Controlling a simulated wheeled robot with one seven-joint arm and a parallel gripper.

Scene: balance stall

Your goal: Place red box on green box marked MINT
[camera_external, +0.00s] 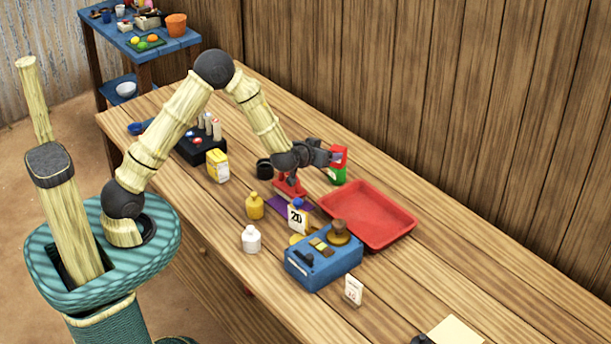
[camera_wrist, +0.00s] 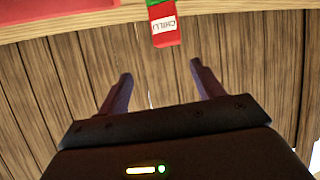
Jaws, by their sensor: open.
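The red box (camera_external: 339,152) sits directly above the green box (camera_external: 338,175) on the table, left of the red tray, and looks stacked on it. In the wrist view the picture is upside down; the red box (camera_wrist: 165,32) bears a white label reading CHILLI and adjoins the green box (camera_wrist: 154,3). The green box's marking cannot be read. My gripper (camera_external: 325,157) is at the red box's height, close to its left side. In the wrist view my gripper (camera_wrist: 160,72) is open and empty, with the red box beyond its fingertips, not between them.
A red tray (camera_external: 370,237) lies to the right of the boxes. A wooden wall (camera_external: 420,110) rises behind the table.

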